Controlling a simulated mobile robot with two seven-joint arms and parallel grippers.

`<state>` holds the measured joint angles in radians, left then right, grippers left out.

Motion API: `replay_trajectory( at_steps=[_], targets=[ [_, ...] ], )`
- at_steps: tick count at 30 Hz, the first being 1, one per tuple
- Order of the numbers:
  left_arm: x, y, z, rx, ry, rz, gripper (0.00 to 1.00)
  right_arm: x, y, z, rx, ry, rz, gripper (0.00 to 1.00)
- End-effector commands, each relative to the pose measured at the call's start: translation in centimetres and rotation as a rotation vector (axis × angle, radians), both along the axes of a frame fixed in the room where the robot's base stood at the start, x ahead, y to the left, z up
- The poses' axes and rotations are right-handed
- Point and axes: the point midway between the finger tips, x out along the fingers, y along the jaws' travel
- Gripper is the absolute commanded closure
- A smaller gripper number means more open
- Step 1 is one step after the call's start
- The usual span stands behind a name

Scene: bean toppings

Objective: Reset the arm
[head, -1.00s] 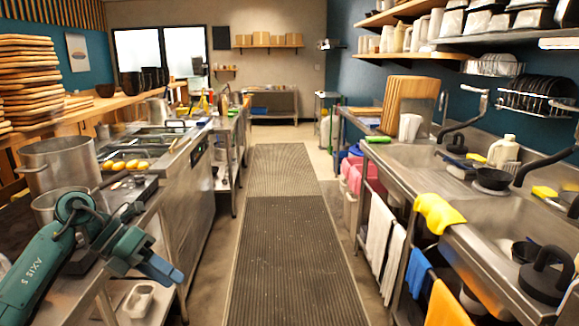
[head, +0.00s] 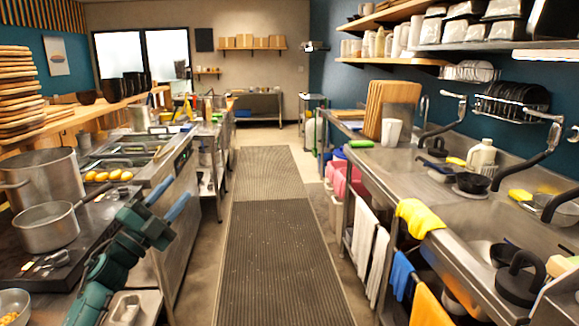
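My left gripper (head: 177,209) is at the lower left of the head view, above the gap between the left counter and the floor mat. Its two blue fingers are spread apart with nothing between them. The green arm behind it comes up from the bottom edge. My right gripper is not in the head view.
A large steel pot (head: 52,178) and a saucepan (head: 46,228) stand on the left cooktop, close to my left arm. A bowl of beans (head: 10,308) is at the lower left. A sink counter with a yellow cloth (head: 419,217) lines the right. The dark floor mat (head: 270,265) is clear.

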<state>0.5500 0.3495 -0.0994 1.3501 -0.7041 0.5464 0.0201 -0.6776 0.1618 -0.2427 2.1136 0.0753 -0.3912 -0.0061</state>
Motion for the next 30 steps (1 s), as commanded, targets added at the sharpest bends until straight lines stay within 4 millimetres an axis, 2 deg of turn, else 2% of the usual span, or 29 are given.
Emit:
replay_trajectory(
  at_steps=[1,3,6,10,15,18,23,26,29,30],
  targets=[
    [1.2,2.2,-0.1,-0.116,0.064,0.073,0.64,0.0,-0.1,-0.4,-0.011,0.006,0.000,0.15],
    [2.6,4.9,-0.8,-0.268,0.165,0.160,0.64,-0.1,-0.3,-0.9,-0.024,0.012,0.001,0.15],
    [3.9,7.8,-2.8,-0.445,0.313,0.253,0.64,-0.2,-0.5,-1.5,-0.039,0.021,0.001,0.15],
    [4.8,10.1,-6.1,-0.619,0.499,0.336,0.64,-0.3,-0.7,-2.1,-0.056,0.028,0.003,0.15],
    [4.9,11.1,-10.8,-0.792,0.744,0.404,0.64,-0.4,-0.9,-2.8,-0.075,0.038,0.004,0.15],
    [2.9,8.9,-14.9,-0.775,0.807,0.391,0.64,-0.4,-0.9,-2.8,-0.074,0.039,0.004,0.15],
    [-1.0,5.6,-20.8,-0.754,0.898,0.368,0.64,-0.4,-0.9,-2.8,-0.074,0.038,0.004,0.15],
    [-4.6,3.1,-24.8,-0.746,0.972,0.349,0.64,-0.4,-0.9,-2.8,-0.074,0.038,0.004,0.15],
    [-9.4,0.2,-29.0,-0.744,1.061,0.326,0.64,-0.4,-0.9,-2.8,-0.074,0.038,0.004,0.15],
    [-11.7,-1.0,-30.6,-0.747,1.099,0.315,0.64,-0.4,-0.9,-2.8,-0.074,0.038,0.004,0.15]
  ],
)
